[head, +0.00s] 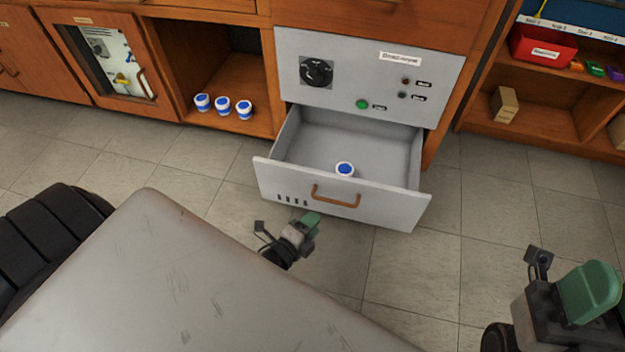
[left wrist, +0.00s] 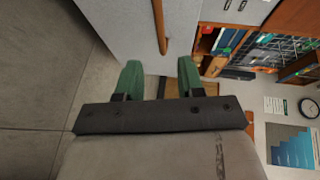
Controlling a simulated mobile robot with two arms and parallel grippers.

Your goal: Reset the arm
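My left gripper (head: 309,225) is in front of the open grey drawer (head: 409,202), below and left of its orange-brown handle (head: 336,196). In the left wrist view, the green fingers of this gripper (left wrist: 159,78) are spread apart with nothing between them. The handle (left wrist: 160,27) shows beyond them. My right gripper (head: 588,292) is at the lower right with green fingertips, and its opening cannot be made out.
Above the drawer is a grey panel (head: 350,92) with a black knob (head: 316,72) and a green button (head: 362,104). Three similar white and blue objects (head: 223,104) stand on the open shelf at left. A red bin (head: 543,47) is at right. Tiled floor (head: 505,205) is clear.

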